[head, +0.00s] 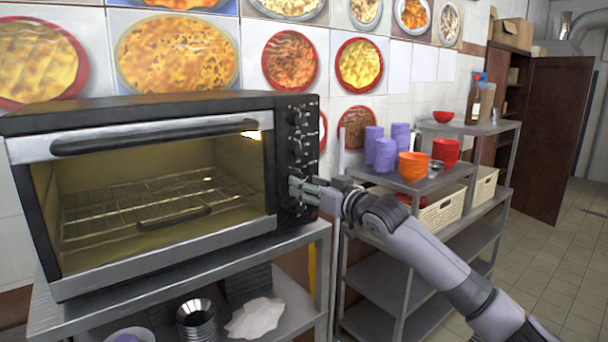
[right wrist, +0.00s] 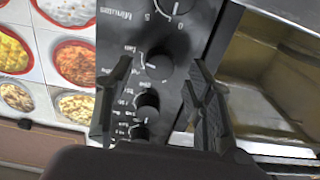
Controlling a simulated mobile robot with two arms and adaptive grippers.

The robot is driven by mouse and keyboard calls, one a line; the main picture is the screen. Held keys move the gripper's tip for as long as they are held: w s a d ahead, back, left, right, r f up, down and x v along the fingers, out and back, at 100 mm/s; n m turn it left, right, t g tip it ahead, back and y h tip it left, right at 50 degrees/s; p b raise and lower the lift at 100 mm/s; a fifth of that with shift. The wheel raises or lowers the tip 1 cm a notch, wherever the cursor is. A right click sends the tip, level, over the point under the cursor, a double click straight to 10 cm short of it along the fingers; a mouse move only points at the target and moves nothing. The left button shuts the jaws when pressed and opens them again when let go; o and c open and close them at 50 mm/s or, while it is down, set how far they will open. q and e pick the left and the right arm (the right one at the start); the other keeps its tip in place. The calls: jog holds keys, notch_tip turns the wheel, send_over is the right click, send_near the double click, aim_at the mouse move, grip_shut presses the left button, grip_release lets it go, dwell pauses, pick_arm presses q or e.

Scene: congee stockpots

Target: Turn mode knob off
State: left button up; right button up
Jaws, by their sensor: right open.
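The toaster oven (head: 160,180) stands on a metal shelf, its door shut. A column of black knobs runs down its right-hand control panel (head: 297,135). My right gripper (head: 296,190) is at the lower part of this panel, its fingers pointing at it. In the right wrist view my right gripper (right wrist: 160,85) is open, and a round black knob (right wrist: 158,65) shows between its fingers. Contact cannot be told. A knob marked in minutes (right wrist: 172,4) and smaller-looking knobs (right wrist: 147,106) lie on either side. The labels are too small to tell which is the mode knob. My left gripper is out of view.
A light glows inside the oven over an empty wire rack (head: 150,205). A metal side table (head: 420,185) to the right holds purple cups (head: 385,153), orange bowls (head: 413,166) and red bowls (head: 446,150). Food pictures cover the wall. The floor at the far right is clear.

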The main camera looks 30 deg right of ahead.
jog(key=shift+w, duration=1)
jog(key=shift+c, duration=0.6)
jog(key=c, duration=1)
jog(key=shift+c, duration=0.2)
